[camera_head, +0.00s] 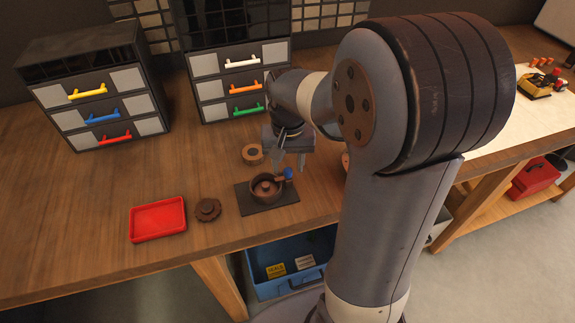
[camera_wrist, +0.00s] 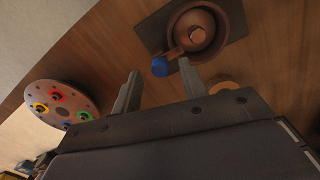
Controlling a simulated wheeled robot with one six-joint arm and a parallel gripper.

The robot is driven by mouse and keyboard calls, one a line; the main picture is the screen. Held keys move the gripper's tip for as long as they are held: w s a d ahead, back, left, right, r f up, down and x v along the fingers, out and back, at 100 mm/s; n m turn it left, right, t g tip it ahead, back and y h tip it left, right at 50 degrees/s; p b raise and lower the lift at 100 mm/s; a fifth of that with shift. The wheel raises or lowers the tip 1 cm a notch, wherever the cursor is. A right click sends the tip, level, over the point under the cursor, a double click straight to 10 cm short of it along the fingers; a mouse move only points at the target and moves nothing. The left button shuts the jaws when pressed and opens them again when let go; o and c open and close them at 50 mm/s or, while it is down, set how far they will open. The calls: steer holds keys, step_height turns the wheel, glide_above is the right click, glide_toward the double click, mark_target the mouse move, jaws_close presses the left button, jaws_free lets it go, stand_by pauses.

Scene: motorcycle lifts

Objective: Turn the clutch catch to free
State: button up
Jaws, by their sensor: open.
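The clutch (camera_head: 262,193) is a brown round pot-like housing with a raised centre, standing on a dark square plate (camera_head: 283,198) on the bench. A short catch lever with a blue knob (camera_head: 288,172) sticks out from its rim, toward the upper right. In the wrist view the clutch (camera_wrist: 212,22) is at the top, and the blue knob (camera_wrist: 160,67) shows between the fingertips in the picture. My gripper (camera_head: 290,164) is open and empty, pointing down, close to the knob. I cannot tell its exact height above it or whether they touch.
A red tray (camera_head: 158,220) and a brown toothed disc (camera_head: 208,210) lie left of the clutch. A small round wooden piece (camera_head: 252,154) sits behind it. Drawer cabinets (camera_head: 103,88) stand at the back. A round plate with coloured rings (camera_wrist: 62,104) shows in the wrist view.

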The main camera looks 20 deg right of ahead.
steer(key=shift+f, duration=0.95)
steer(key=shift+c, duration=0.2)
jaws_close()
